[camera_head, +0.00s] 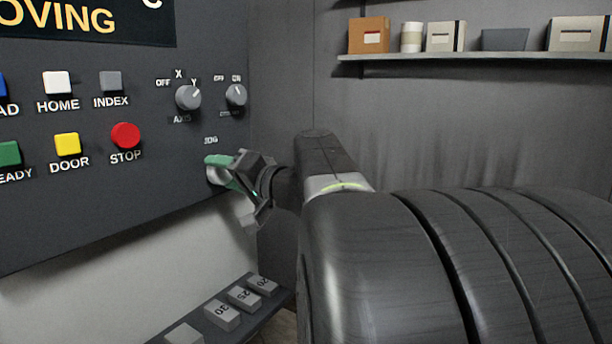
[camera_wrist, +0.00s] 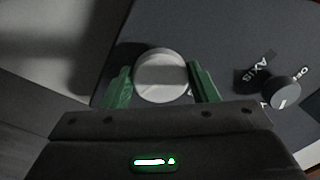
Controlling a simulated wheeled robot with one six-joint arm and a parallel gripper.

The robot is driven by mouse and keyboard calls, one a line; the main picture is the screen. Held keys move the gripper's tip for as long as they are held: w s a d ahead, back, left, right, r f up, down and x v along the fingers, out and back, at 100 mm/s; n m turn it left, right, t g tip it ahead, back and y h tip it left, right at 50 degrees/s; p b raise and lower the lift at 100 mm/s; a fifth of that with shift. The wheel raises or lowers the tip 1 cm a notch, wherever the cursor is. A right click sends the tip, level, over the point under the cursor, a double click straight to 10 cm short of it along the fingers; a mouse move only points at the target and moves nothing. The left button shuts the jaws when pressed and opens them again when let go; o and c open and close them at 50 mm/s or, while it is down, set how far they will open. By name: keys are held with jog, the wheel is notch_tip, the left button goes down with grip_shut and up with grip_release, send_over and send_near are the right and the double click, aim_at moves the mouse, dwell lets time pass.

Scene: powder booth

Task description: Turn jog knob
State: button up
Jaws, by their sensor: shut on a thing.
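The jog knob (camera_wrist: 161,76) is a round light-grey knob on the dark control panel (camera_head: 120,205), seen in the wrist view between my green fingers. In the head view the knob is mostly hidden behind my gripper (camera_head: 220,170), just under the JOG label (camera_head: 210,140). My gripper (camera_wrist: 162,88) is shut on the knob, one finger on each side of it. How far the knob is turned cannot be told.
The AXIS selector knob (camera_head: 188,97) and an ON/OFF knob (camera_head: 236,95) sit above the jog knob. A red STOP button (camera_head: 126,135) is to its left, near a yellow DOOR button (camera_head: 67,144). Grey numbered blocks (camera_head: 222,314) stand below. A shelf (camera_head: 470,56) holds boxes.

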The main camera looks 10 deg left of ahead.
jog(key=m, duration=0.3)
jog(key=shift+r+m, duration=0.15)
jog(key=shift+m, duration=0.25)
jog(key=m+p, duration=0.1)
jog(key=m, duration=0.2)
jog(key=shift+r+m+p, duration=0.1)
jog(key=shift+m+p, duration=0.2)
jog(key=shift+m, duration=0.1)
jog(key=shift+m+p, duration=1.55)
jog(key=shift+m, duration=1.55)
jog(key=o, duration=1)
jog(key=shift+c, duration=0.2)
jog(key=shift+d, duration=0.1)
jog(key=b+v, duration=0.1)
jog(key=v, duration=1.2)
jog(key=shift+d+b, duration=0.3)
jog(key=shift+b, duration=0.1)
